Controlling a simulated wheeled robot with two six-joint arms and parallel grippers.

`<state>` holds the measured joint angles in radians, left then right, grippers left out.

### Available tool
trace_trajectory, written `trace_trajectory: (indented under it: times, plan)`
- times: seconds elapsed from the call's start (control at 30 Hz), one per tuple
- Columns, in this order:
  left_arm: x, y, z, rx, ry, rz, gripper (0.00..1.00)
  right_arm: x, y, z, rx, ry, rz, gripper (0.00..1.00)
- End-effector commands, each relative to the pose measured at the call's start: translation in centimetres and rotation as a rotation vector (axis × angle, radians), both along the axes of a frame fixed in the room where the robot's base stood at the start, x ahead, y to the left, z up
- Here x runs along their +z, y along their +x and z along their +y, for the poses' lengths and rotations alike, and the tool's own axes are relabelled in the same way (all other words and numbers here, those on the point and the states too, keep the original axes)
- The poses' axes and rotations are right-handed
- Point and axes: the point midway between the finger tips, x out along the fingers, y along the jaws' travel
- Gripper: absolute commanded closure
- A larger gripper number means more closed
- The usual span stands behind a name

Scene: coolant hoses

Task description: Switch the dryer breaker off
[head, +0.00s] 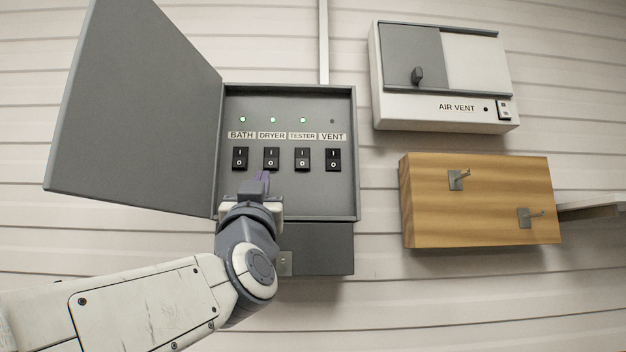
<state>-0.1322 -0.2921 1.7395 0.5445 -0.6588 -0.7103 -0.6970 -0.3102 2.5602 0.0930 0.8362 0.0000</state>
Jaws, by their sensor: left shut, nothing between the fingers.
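The breaker box (287,195) is a grey wall panel with its door (140,105) swung open to the left. It has black rocker switches labelled BATH, DRYER, TESTER and VENT. The dryer breaker (271,158) is second from the left, marked I above and O below. The small light above it (273,120) glows green. My left gripper (264,178) is shut and empty, with its purple fingertips just below the dryer breaker's lower end. I cannot tell whether they touch it. My right gripper is not in view.
The bath breaker (240,158) and tester breaker (302,158) flank the dryer breaker closely; the vent breaker (333,159) is at the right. An AIR VENT box (440,115) and a wooden board with hooks (480,200) hang to the right.

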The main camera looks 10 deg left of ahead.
Motion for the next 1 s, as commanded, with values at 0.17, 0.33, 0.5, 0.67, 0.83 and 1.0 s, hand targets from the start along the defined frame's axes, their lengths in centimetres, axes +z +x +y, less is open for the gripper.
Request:
trace_trajectory:
  times: [0.17, 0.33, 0.5, 0.67, 0.83, 1.0]
  plan:
    - [1.6, 1.6, 0.6, 0.004, 0.001, 0.003, 1.0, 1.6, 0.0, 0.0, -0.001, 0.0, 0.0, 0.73]
    - [4.1, 4.4, 1.4, 0.003, 0.002, 0.004, 1.0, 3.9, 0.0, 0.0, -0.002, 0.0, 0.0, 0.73]
    - [6.3, 7.2, 2.0, 0.0, 0.001, 0.004, 1.0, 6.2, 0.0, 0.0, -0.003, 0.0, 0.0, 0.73]
    - [6.0, 9.6, 2.7, 0.0, 0.002, 0.008, 1.0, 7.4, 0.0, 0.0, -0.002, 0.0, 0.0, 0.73]
    - [5.8, 11.0, 3.1, -0.001, 0.001, 0.003, 1.0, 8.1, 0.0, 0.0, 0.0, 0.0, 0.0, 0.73]
    - [5.5, 11.4, 3.2, -0.002, 0.001, 0.001, 1.0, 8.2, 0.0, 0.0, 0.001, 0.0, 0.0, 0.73]
